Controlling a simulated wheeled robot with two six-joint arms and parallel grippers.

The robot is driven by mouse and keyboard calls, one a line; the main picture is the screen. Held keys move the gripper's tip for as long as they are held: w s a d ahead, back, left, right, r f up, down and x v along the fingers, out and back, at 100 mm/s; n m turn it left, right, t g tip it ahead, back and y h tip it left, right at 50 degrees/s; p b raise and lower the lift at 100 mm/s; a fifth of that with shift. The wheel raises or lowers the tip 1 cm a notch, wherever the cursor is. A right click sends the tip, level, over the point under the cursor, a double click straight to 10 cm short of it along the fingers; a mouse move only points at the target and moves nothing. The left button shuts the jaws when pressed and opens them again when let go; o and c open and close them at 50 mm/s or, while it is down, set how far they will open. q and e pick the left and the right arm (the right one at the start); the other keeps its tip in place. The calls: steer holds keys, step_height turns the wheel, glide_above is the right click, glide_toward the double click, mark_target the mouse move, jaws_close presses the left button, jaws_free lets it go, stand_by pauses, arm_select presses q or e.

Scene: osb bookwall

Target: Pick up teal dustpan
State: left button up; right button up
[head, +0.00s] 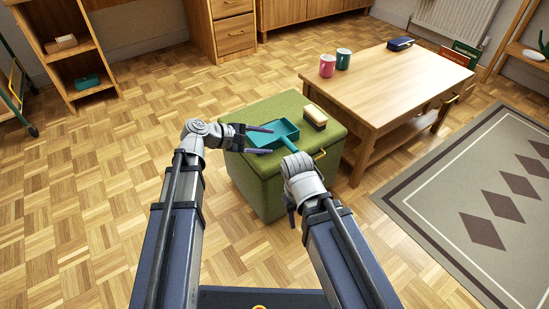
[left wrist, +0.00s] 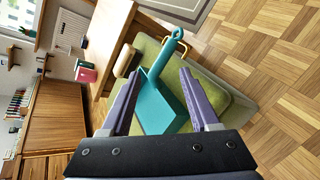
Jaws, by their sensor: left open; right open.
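The teal dustpan (head: 274,136) lies on top of a green box-shaped ottoman (head: 262,185), its handle pointing toward the ottoman's near right edge. My left gripper (head: 266,139) is open at the pan's left side. In the left wrist view the dustpan (left wrist: 158,98) shows between the two spread purple fingers (left wrist: 163,98), with its handle reaching beyond them. I cannot tell whether the fingers touch it. My right gripper (head: 291,211) is open and empty, pointing down in front of the ottoman's near right side, and its wrist partly hides the ottoman.
A brush (head: 315,117) with a wooden back lies beside the dustpan on the ottoman. A wooden coffee table (head: 390,85) stands close on the right with a pink mug (head: 327,66) and a green mug (head: 343,59). The parquet floor on the left is clear.

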mark_target(274, 142)
arm_select(q)
steer(key=w+a+f+n+b, duration=0.1)
steer(key=w+a+f+n+t+b, duration=0.1)
steer(key=f+b, duration=0.1)
steer(key=w+f+h+b, duration=0.1)
steer(key=b, duration=0.1)
steer(key=shift+a+f+n+t, duration=0.4)
steer(key=shift+w+a+f+n+t+b, duration=0.1)
steer(key=shift+w+a+n+t+b, duration=0.3)
steer(key=shift+b, duration=0.3)
arm_select(e)
step_height(274, 142, down, 9)
arm_select(q)
steer(key=shift+w, duration=0.1)
steer(key=shift+s+b+x, duration=0.1)
steer(key=shift+b+x, duration=0.55)
steer(key=shift+x, duration=1.25)
steer(key=shift+s+b+x, duration=0.15)
steer(key=shift+b+x, duration=0.5)
steer(key=shift+x, duration=1.3)
steer(key=shift+d+f, duration=0.1)
arm_select(e)
step_height(274, 142, down, 2)
steer(key=shift+f, duration=0.2)
arm_select(q)
steer(key=shift+c, duration=0.3)
jaws_close()
